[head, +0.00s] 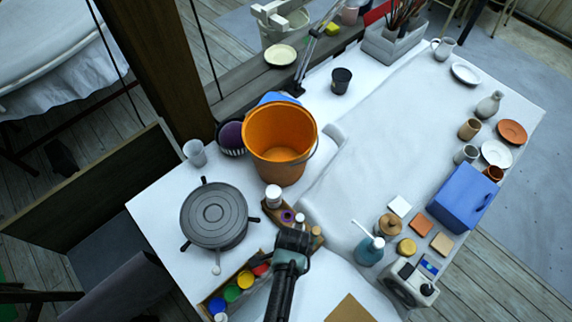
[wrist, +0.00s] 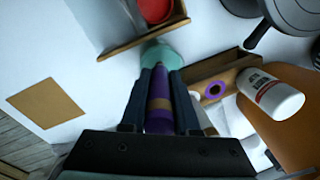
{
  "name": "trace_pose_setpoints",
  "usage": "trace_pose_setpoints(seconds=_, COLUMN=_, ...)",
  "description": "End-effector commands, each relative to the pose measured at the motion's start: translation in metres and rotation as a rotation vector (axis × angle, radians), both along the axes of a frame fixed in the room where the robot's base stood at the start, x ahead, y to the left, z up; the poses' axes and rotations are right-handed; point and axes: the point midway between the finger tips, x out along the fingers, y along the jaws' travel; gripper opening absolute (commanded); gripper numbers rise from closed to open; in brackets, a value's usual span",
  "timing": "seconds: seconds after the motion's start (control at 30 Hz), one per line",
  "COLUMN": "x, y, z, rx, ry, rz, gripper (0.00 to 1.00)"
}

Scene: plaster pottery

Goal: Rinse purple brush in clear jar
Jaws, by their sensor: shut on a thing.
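My gripper (head: 293,240) is at the front of the white table, between the paint tray and the small wooden box. In the wrist view, my gripper (wrist: 161,78) is shut on the purple brush (wrist: 158,118), which lies lengthwise between the two fingers. In the head view, my gripper hides the brush.
The paint tray (head: 213,300) with several colour pots is left of my gripper. The wooden box (wrist: 197,84) with a purple-ringed roll and a white bottle (wrist: 273,95) are close by. An orange bucket (head: 280,130) and grey turntable (head: 215,214) stand farther back. A teal pump bottle (head: 369,252) is right.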

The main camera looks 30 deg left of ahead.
Motion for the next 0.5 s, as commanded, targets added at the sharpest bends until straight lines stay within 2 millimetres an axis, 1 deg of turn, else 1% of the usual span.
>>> trace_pose_setpoints(seconds=0.03, x=0.000, y=0.000, z=0.009, rx=0.000, ry=0.000, rz=0.000, gripper=0.00)
trace_pose_setpoints(seconds=0.1, x=0.000, y=0.000, z=0.016, rx=0.000, ry=0.000, rz=0.000, gripper=0.00)
trace_pose_setpoints(seconds=0.5, x=0.000, y=0.000, z=0.057, rx=0.000, ry=0.000, rz=0.000, gripper=0.00)
